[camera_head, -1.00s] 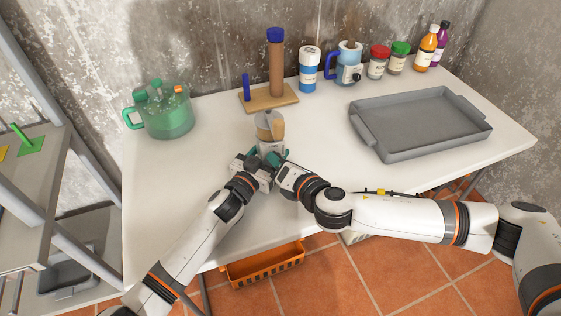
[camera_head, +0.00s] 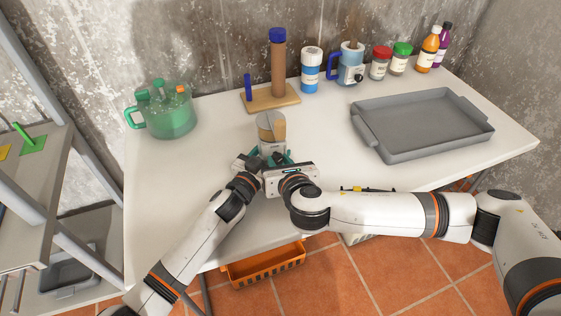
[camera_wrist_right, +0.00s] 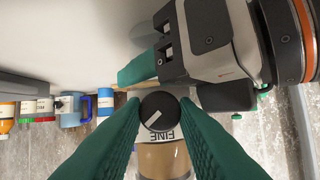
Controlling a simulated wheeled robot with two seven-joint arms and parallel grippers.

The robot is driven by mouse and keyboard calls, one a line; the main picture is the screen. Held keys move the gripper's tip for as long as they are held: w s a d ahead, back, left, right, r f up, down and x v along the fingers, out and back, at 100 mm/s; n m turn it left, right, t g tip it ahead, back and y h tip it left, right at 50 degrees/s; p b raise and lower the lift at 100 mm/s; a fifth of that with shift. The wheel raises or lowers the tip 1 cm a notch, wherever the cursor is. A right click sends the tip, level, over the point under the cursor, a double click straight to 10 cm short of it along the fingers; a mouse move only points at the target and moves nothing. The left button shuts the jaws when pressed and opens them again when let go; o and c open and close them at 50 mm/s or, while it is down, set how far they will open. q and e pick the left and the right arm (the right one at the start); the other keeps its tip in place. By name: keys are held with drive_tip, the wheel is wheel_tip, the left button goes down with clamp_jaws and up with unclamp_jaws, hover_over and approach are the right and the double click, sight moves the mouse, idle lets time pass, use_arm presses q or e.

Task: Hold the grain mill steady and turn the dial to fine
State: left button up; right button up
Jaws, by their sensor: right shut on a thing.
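The grain mill (camera_head: 270,127), a pale body with a tan-filled clear top, stands upright on the white table. Its black round dial (camera_wrist_right: 158,112) faces my right wrist camera. The dial's white line is slanted, and the printed word FINE (camera_wrist_right: 169,137) sits just below it in that view. My right gripper (camera_head: 277,160) is in front of the mill, its green fingers shut on the dial from both sides. My left gripper (camera_head: 250,164) is at the mill's lower left. One green finger of it shows near the dial in the wrist view (camera_wrist_right: 140,69); its grip on the mill is hidden.
A green teapot-like container (camera_head: 166,112) stands at the left. A wooden stand (camera_head: 270,98), a blue-white bottle (camera_head: 311,72), a blue-handled appliance (camera_head: 350,68) and several jars and bottles line the back. A grey tray (camera_head: 425,125) fills the right. The table between mill and tray is clear.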

drive_tip(key=shift+f+n+h, duration=0.1)
drive_tip(key=shift+n+h, duration=0.3)
drive_tip(key=o, duration=0.7)
drive_tip(key=v, duration=1.2)
